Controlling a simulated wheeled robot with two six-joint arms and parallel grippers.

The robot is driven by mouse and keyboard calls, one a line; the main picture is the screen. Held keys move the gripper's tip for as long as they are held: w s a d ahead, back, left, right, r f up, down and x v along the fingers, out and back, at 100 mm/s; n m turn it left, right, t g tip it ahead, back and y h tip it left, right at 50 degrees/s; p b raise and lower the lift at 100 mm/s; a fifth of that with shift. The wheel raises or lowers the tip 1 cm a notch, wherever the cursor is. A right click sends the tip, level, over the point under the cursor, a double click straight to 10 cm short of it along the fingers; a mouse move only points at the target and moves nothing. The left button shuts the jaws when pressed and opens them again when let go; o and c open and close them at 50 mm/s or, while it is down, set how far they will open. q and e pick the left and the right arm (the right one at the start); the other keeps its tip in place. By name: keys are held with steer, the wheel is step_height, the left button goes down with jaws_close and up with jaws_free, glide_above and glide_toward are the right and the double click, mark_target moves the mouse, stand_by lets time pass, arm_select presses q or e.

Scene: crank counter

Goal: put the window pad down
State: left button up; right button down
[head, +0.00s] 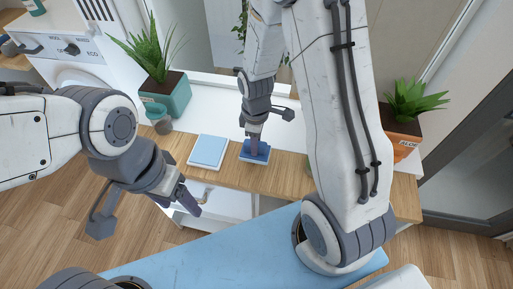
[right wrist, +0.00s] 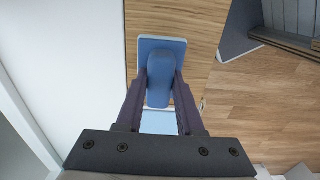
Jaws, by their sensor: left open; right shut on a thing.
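The window pad (head: 257,156) is blue with a pale rim and a raised blue grip. It is low over the front strip of the wooden counter (head: 283,167); I cannot tell whether it touches. My right gripper (head: 254,147) points down and is shut on the pad's grip. The right wrist view shows the grip (right wrist: 160,78) between the two fingers and the pad (right wrist: 175,43) beyond them. A flat light blue square tray (head: 208,151) lies on the counter just left of the pad. My left gripper (head: 191,197) is open and empty, in front of the counter's left part.
A plant in a teal pot (head: 172,98) and a small grey cup (head: 161,124) stand at the left. A plant in an orange pot (head: 404,142) stands at the right. A light blue surface (head: 235,245) lies in front. A white appliance (head: 70,48) is at the back left.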

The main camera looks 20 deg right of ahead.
steer(key=shift+f, duration=1.65)
steer(key=shift+f, duration=0.15)
steer(key=shift+f, duration=0.1)
steer(key=c, duration=0.5)
jaws_free()
steer(key=shift+c, duration=0.2)
